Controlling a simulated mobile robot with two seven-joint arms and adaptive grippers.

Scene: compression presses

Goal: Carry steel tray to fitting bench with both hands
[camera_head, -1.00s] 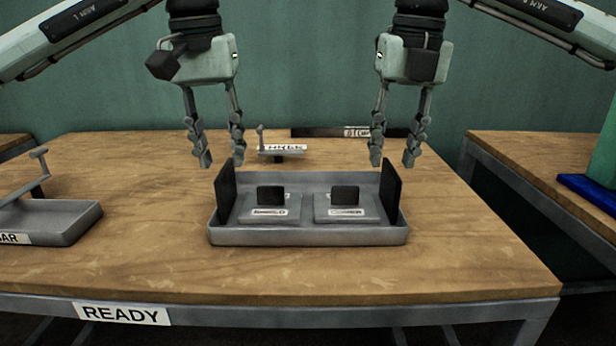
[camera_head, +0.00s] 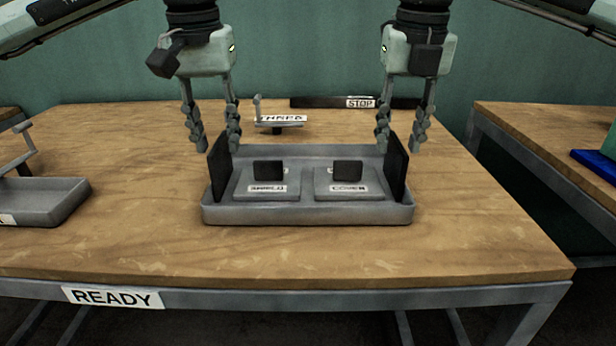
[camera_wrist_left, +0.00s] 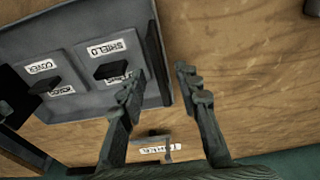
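The grey steel tray (camera_head: 308,215) stands on the wooden bench. It has an upright dark plate at each end, the left plate (camera_head: 219,165) and the right plate (camera_head: 394,170). Two grey blocks with dark knobs lie in it, labelled SHIELD (camera_head: 250,183) and COVER (camera_head: 330,183). My left gripper (camera_head: 218,149) is open, its fingers on either side of the left plate's top; in the left wrist view (camera_wrist_left: 157,84) the plate (camera_wrist_left: 157,60) shows between the fingertips. My right gripper (camera_head: 399,149) is open, its fingers on either side of the right plate's top. Exact contact is unclear.
A second grey tray (camera_head: 40,202) with a handle stands at the left. A small labelled stand (camera_head: 278,124) and a dark STOP bar (camera_head: 325,103) are behind the steel tray. Another bench (camera_head: 560,140) at the right bears a blue object (camera_head: 595,163). The READY bench's front is clear.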

